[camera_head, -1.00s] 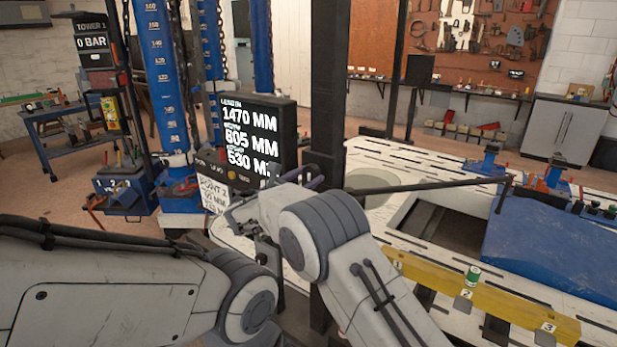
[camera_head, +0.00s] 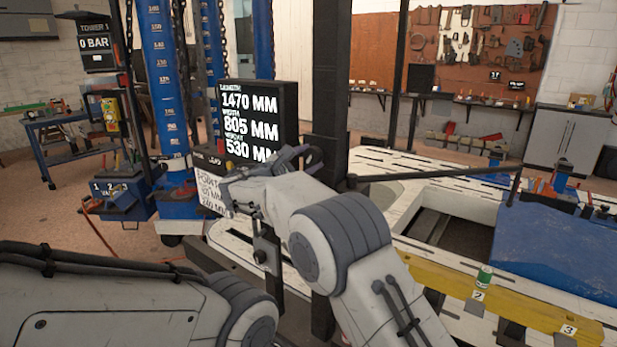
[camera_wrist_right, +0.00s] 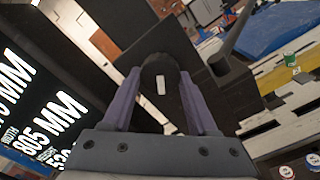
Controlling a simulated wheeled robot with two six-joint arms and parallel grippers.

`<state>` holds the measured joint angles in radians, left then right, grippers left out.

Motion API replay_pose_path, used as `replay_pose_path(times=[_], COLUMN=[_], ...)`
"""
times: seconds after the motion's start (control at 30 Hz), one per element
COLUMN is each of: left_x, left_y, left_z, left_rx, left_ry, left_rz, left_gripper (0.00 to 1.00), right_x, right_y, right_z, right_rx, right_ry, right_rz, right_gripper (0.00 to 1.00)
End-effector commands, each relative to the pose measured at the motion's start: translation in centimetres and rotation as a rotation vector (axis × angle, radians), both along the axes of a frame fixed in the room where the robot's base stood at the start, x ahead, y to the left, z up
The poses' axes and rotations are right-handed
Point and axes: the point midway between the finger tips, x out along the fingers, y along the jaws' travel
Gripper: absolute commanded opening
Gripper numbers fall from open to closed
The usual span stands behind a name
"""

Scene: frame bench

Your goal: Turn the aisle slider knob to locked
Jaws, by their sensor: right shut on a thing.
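My right gripper (camera_head: 310,157) is beside the dark post, right of the display, in the head view. In the right wrist view its two purple fingers (camera_wrist_right: 160,108) are shut on a dark round knob (camera_wrist_right: 160,64) with a white bar mark. The mark runs nearly upright in that view, slightly tilted. The knob sits against a dark panel; I can read no locked label on it. In the head view the knob is hidden by my gripper or too small to make out. My left arm crosses the lower left; its gripper is out of view.
A black display (camera_head: 257,125) reads 1470, 805 and 530 MM, close left of my right gripper. A dark upright post (camera_head: 329,110) stands behind it. A yellow beam (camera_head: 455,283) with a green can (camera_head: 485,277) and a blue panel (camera_head: 560,240) lie to the right.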

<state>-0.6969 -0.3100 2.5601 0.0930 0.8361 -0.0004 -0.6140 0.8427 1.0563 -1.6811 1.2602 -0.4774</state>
Motion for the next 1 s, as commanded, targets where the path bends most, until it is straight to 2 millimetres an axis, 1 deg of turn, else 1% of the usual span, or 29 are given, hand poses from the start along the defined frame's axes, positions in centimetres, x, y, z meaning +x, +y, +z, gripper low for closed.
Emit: replay_pose_path(times=[0.03, 0.4, 0.7, 1.0], left_x=[0.0, 0.0, 0.0, 0.0], left_y=[0.0, 0.0, 0.0, 0.0], left_z=[-1.6, -6.2, -8.9, -10.5], left_rx=[0.000, 0.000, 0.000, 0.000], left_ry=[0.000, 0.000, 0.000, 0.000], left_rz=[0.000, 0.000, 0.000, 0.000], left_gripper=[0.52, 0.52, 0.52, 0.52], right_x=[0.0, 0.0, 0.0, 0.0], right_y=[0.0, 0.1, 0.1, 0.1], right_z=[-0.7, -0.4, -0.2, 0.1], right_rx=[0.039, 0.322, 0.548, 0.725], right_ry=[-0.030, -0.235, -0.397, -0.526], right_rz=[0.000, 0.000, -0.002, -0.002], right_gripper=[0.03, 0.03, 0.03, 0.03])
